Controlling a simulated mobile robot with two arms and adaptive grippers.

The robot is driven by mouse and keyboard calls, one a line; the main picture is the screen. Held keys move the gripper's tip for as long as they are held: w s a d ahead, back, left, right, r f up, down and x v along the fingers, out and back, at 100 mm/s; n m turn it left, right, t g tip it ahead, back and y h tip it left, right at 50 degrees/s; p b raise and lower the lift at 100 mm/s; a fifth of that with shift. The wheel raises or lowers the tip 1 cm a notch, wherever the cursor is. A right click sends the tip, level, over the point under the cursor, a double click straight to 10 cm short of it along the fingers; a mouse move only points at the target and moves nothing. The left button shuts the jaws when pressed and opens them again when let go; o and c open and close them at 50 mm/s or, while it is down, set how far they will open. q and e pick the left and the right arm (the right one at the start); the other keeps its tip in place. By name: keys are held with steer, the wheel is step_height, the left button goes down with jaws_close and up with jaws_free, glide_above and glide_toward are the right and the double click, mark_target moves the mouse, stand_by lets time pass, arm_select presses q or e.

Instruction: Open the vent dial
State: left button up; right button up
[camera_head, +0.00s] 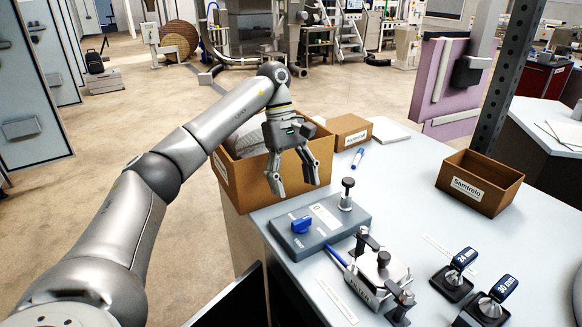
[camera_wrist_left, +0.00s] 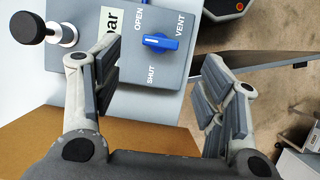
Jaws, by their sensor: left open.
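The vent dial (camera_head: 301,225) is a blue knob on a grey box (camera_head: 335,222) at the near left corner of the table. In the left wrist view the dial (camera_wrist_left: 161,42) sits beside the printed words OPEN, SHUT and VENT; I cannot tell surely which word it is set at. My left gripper (camera_head: 296,184) is open and empty, above and behind the box in the head view. In the left wrist view the dial shows between the two fingers (camera_wrist_left: 160,60), apart from both. My right gripper is not in view.
A black-topped plunger (camera_head: 347,190) stands on the box. A cardboard box (camera_head: 237,188) is behind the left gripper. A metal clamp device (camera_head: 378,272), a blue pen (camera_head: 358,157), two dial-topped blocks and an open brown bin (camera_head: 479,184) are on the table.

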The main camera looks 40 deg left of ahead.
arm_select(q)
steer(key=shift+v, duration=1.85)
